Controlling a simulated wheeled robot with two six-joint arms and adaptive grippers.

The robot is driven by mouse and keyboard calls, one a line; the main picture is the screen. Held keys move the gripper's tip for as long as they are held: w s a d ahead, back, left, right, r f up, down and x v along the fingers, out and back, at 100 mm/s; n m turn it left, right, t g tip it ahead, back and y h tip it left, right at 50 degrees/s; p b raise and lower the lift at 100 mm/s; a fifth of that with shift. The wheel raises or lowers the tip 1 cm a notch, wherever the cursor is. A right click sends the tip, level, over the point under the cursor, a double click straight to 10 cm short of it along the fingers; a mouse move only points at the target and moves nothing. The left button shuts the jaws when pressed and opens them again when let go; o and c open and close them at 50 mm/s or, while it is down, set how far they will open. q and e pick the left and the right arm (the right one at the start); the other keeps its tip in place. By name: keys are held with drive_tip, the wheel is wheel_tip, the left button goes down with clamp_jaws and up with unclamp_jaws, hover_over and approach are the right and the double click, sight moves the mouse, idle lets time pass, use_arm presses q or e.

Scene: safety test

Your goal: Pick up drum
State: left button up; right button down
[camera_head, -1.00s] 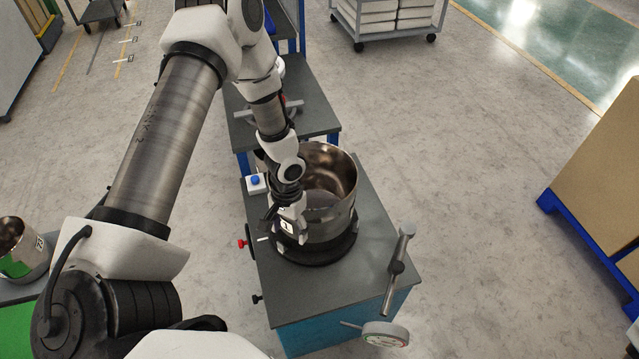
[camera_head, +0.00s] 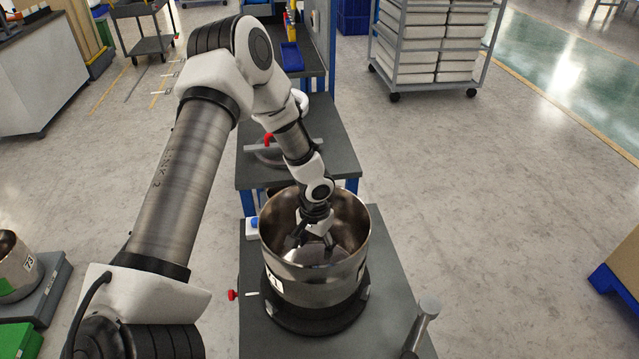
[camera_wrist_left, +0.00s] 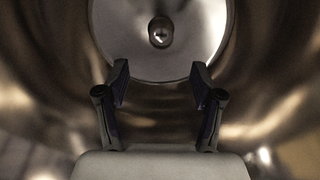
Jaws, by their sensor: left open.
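A shiny metal drum (camera_head: 318,289), open at the top, stands upright on a black round base (camera_head: 317,319) on a grey-topped table (camera_head: 262,343). A white label shows low on its near side. My left gripper (camera_head: 315,244) points down inside the drum's mouth. Its two dark fingers are apart with nothing between them. In the left wrist view the open left gripper (camera_wrist_left: 160,84) is surrounded by the drum's curved inner wall (camera_wrist_left: 262,85). A pale disc with a round knob (camera_wrist_left: 160,32) lies beyond the fingertips. My right gripper is not in view.
A red knob (camera_head: 232,295) and a metal post (camera_head: 424,322) flank the table. A rack of trays (camera_head: 437,45) stands behind.

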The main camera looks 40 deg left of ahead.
use_arm(q)
wheel_tip(320, 180, down, 3)
drive_tip(key=shift+w+f+b, duration=0.15)
drive_tip(key=shift+f+b, duration=0.05)
drive_tip(key=shift+b, duration=0.4)
drive_tip(key=shift+f, duration=0.4)
wheel_tip(320, 180, down, 6)
drive_tip(key=shift+a+f, duration=0.1)
drive_tip(key=shift+f, duration=0.15)
drive_tip(key=shift+r, duration=0.1)
clamp_jaws()
